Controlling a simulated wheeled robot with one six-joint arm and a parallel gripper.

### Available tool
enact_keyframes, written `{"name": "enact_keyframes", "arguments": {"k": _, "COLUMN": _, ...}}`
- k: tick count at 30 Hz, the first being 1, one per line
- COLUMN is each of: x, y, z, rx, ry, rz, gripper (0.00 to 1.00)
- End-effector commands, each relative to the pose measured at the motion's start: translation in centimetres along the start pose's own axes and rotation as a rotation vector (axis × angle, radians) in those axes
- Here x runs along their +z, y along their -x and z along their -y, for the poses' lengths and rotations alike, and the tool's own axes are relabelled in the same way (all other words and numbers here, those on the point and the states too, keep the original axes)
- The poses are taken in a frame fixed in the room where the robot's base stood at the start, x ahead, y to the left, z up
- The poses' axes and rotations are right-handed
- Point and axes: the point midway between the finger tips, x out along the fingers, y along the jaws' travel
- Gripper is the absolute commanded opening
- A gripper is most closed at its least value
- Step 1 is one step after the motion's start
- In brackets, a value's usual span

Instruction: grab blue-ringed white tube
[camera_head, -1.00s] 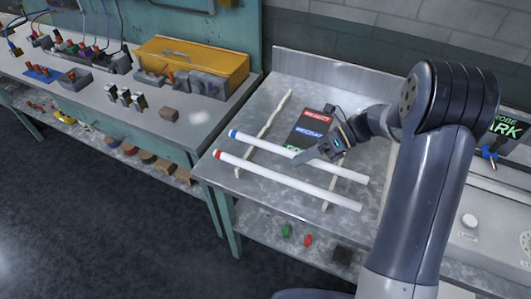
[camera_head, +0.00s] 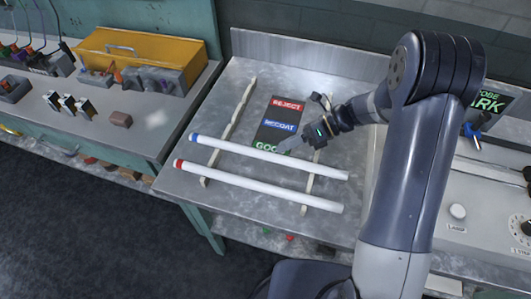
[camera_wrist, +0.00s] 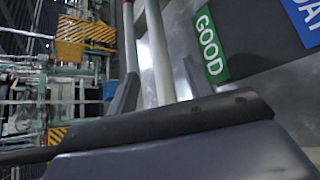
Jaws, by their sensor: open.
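The blue-ringed white tube (camera_head: 270,158) lies across two pale wooden strips on the metal bench, its blue end at the left. In the wrist view a white tube (camera_wrist: 158,50), the one nearer the sign, appears to be it. A red-ringed white tube (camera_head: 260,188) lies parallel, nearer the bench's front edge. My gripper (camera_head: 286,146) is open and empty, just behind the blue-ringed tube, right of its middle. I cannot tell how far above the bench its fingers are. In the wrist view, dark gripper parts cover much of the lower picture.
The wooden strips (camera_head: 232,125) run front to back. A metal backsplash (camera_head: 300,52) closes the rear. A yellow toolbox (camera_head: 140,50) stands on the left bench. A control panel lies at the right.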

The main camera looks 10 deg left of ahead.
Motion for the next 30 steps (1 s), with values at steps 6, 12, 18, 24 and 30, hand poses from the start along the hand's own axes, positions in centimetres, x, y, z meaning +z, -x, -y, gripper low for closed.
{"name": "enact_keyframes", "arguments": {"k": 6, "x": -0.4, "y": -3.3, "z": -0.1, "rx": 0.002, "ry": -0.001, "rz": -0.002, "gripper": 0.49}}
{"name": "enact_keyframes", "arguments": {"k": 12, "x": -0.5, "y": -4.2, "z": 0.0, "rx": -0.001, "ry": -0.002, "rz": 0.001, "gripper": 0.49}}
{"name": "enact_keyframes", "arguments": {"k": 18, "x": -0.5, "y": -4.2, "z": 0.0, "rx": -0.002, "ry": -0.001, "rz": 0.001, "gripper": 0.45}}
{"name": "enact_keyframes", "arguments": {"k": 24, "x": -0.5, "y": -4.2, "z": 0.0, "rx": -0.002, "ry": -0.001, "rz": 0.001, "gripper": 0.29}}
{"name": "enact_keyframes", "arguments": {"k": 30, "x": -0.5, "y": -4.2, "z": 0.0, "rx": -0.002, "ry": -0.001, "rz": 0.001, "gripper": 0.12}}
